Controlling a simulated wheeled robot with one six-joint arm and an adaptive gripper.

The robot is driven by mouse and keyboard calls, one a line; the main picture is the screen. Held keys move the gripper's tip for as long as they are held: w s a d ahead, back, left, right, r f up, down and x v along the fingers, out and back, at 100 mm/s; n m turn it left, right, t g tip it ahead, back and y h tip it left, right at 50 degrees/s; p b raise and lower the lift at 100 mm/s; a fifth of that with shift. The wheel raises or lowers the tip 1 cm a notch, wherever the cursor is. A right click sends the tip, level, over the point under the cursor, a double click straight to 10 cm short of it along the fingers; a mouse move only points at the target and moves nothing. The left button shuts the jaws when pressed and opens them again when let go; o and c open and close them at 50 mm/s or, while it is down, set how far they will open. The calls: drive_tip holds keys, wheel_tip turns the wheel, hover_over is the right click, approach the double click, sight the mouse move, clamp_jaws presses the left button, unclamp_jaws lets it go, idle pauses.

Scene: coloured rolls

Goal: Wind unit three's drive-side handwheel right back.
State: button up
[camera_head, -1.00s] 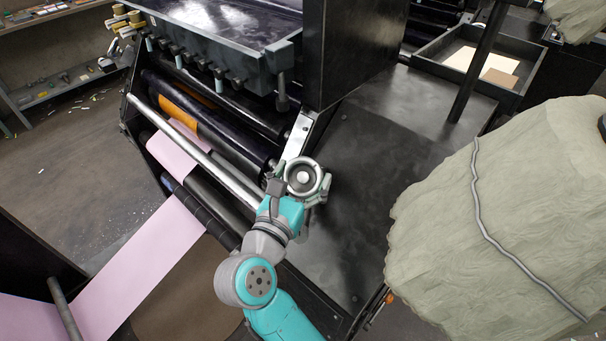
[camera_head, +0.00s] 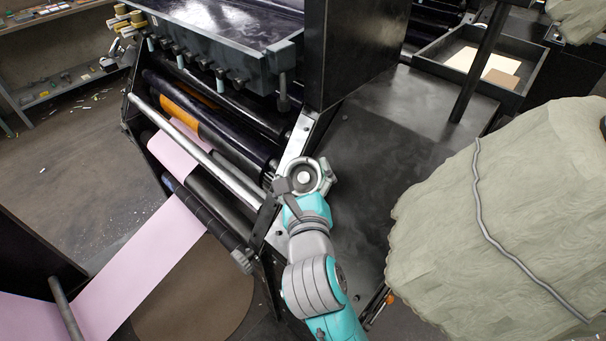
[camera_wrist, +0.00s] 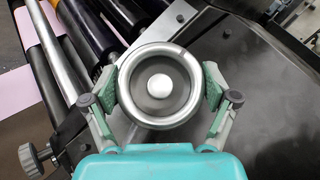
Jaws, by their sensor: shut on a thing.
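The handwheel (camera_head: 304,178) is a grey metal ring with a pale round hub, on the near side of the press beside the roller ends. It fills the middle of the wrist view (camera_wrist: 160,84). My gripper (camera_wrist: 160,90) is shut on its rim, one green-padded finger at the left and one at the right. In the head view my gripper (camera_head: 305,182) partly covers the wheel's near side. No unit number shows in these frames.
A smaller knob (camera_wrist: 32,157) sits at lower left in the wrist view. Pink web (camera_head: 165,240) runs over rollers to the left. A dark flat panel (camera_head: 370,180) lies right of the wheel. A large covered bundle (camera_head: 500,210) stands at the right.

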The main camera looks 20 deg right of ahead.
idle(0.5)
drive_tip(key=o, duration=0.9)
drive_tip(key=shift+o, duration=0.2)
